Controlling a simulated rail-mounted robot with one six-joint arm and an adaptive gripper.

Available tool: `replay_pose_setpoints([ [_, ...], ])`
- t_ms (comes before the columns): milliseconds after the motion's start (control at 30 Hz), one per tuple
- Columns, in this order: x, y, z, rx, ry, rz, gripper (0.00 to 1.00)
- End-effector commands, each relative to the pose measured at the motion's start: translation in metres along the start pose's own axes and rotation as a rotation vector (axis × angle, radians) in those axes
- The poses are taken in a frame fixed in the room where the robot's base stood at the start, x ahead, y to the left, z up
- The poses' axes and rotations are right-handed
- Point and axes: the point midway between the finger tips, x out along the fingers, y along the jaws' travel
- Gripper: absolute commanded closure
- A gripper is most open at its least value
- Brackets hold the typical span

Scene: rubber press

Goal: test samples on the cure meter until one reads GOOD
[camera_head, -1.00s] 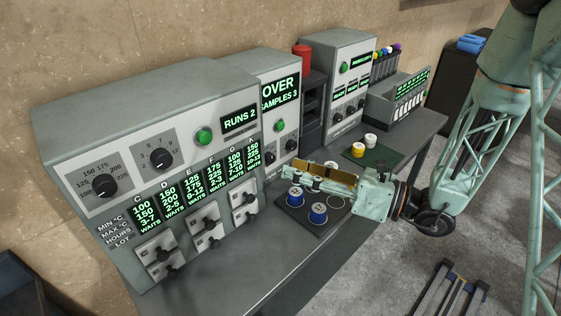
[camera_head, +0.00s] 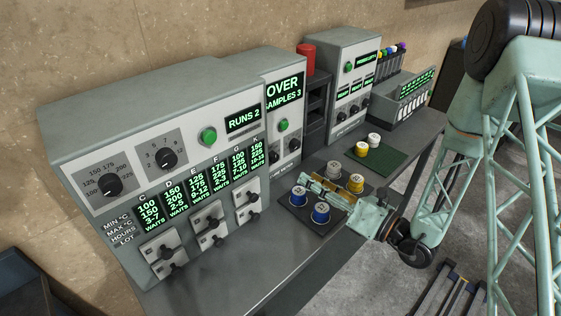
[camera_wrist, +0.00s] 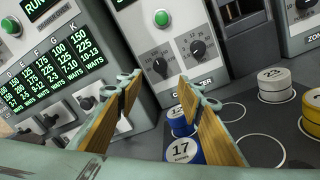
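The machine whose screen reads OVER, SAMPLES 3 (camera_head: 284,97) stands mid-bench with a lit green button; I take it for the cure meter. Two blue samples (camera_head: 299,196) stand upright on a dark tray (camera_head: 297,214) in front of it. One, marked 17 (camera_wrist: 182,149), shows in the wrist view, partly hidden by my right finger.
The large panel reading RUNS 2 (camera_head: 243,118) fills the left of the bench. A green mat (camera_head: 385,160) holds a yellow and a white sample. A dark rack with a red cylinder (camera_head: 307,58) stands behind. The bench's front left (camera_head: 240,270) is clear.

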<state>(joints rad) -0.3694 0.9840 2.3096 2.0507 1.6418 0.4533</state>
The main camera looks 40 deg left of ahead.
Motion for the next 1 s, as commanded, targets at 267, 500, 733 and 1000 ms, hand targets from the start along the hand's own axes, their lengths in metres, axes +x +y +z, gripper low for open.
replay_pose_setpoints([
  [267,0.001,0.0,0.0,-0.001,0.001,0.001,0.66],
  [500,0.01,0.001,-0.001,-0.002,0.002,0.002,0.66],
  [733,0.028,0.001,-0.001,-0.001,0.002,0.002,0.66],
  [1000,0.057,0.002,-0.001,-0.001,0.002,0.003,0.66],
])
